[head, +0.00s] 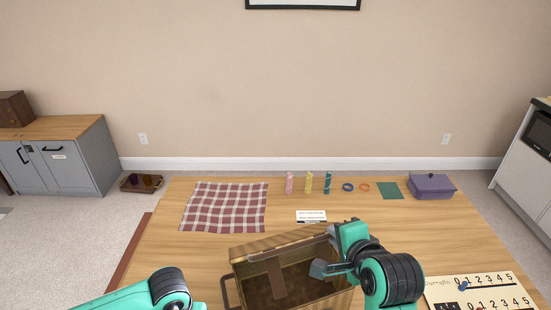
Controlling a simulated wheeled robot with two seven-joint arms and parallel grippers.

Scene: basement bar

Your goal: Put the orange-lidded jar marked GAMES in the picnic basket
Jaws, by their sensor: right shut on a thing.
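The picnic basket (240,274) is a brown woven box at the front middle of the table, open at the top, with dark straps inside. My right gripper (321,269) is over the basket's opening at its right side, with its grey finger parts inside the outline of the opening. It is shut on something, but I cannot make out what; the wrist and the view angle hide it. I see no orange-lidded jar marked GAMES. My left arm shows at the bottom left, but its gripper is out of view.
The table (400,235) holds a checked cloth (225,207), a white card (311,216), small bottles (308,182), rings (348,187), a green square (390,190), a purple box (432,187) and a number board (490,292). Bare wood lies right of the basket.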

